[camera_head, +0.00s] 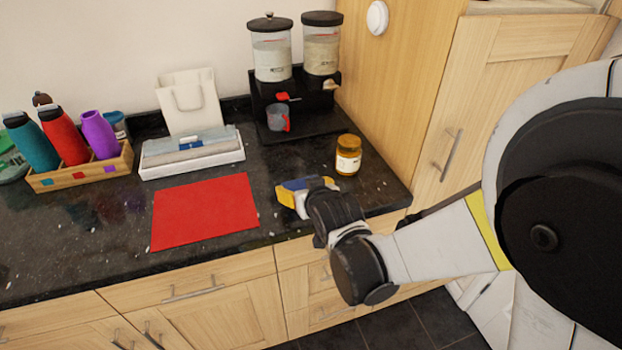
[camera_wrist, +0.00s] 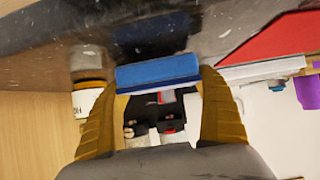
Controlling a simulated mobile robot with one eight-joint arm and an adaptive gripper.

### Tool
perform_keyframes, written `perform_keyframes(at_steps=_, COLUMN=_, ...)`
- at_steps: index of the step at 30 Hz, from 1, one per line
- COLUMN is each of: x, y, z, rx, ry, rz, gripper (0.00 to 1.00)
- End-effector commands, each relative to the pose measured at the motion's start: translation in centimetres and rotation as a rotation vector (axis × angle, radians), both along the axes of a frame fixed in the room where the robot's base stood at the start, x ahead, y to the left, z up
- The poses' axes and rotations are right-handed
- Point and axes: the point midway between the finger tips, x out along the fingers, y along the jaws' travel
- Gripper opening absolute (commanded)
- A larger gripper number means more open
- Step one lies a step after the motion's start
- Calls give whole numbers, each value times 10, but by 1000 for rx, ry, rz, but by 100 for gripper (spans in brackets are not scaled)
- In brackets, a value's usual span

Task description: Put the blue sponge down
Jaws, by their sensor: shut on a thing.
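The blue sponge (camera_wrist: 158,71) is held between the two yellow fingers of my gripper (camera_wrist: 158,88) in the wrist view. In the head view my gripper (camera_head: 296,193) is over the front part of the dark counter, just right of the red mat, and a blue strip of the sponge (camera_head: 294,184) shows at the fingers. The red mat (camera_head: 203,211) lies flat and looks bare. I cannot tell whether the sponge touches the counter.
An amber jar (camera_head: 348,156) stands close behind and right of my gripper. A cereal dispenser (camera_head: 295,95) stands at the back with a cup (camera_head: 276,117). A white tray (camera_head: 193,157) lies behind the mat. A wooden crate (camera_head: 80,172) of bottles stands left. Dark counter (camera_head: 75,245) is clear at front left.

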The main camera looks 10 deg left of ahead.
Motion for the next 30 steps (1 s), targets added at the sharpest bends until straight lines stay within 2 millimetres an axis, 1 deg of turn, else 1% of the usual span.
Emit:
perform_keyframes(at_steps=1, x=0, y=0, z=-9, rx=0, ry=0, rz=0, gripper=58)
perform_keyframes(at_steps=2, x=0, y=0, z=-10, rx=0, ry=0, rz=0, gripper=58)
perform_keyframes(at_steps=8, x=0, y=0, z=-8, rx=0, ry=0, rz=0, gripper=58)
perform_keyframes(at_steps=12, x=0, y=0, z=-12, rx=0, ry=0, rz=0, gripper=58)
perform_keyframes(at_steps=13, x=0, y=0, z=-12, rx=0, ry=0, rz=0, gripper=88)
perform_keyframes(at_steps=14, x=0, y=0, z=-11, rx=0, ry=0, rz=0, gripper=98)
perform_keyframes(at_steps=15, x=0, y=0, z=-11, rx=0, ry=0, rz=0, gripper=100)
perform_keyframes(at_steps=21, x=0, y=0, z=-10, rx=0, ry=0, rz=0, gripper=100)
perform_keyframes(at_steps=24, x=-1, y=-1, z=-5, rx=0, ry=0, rz=0, gripper=100)
perform_keyframes(at_steps=26, x=-7, y=-5, z=0, rx=-1, ry=0, rz=1, gripper=100)
perform_keyframes(at_steps=30, x=-29, y=-17, z=16, rx=-1, ry=-1, rz=1, gripper=100)
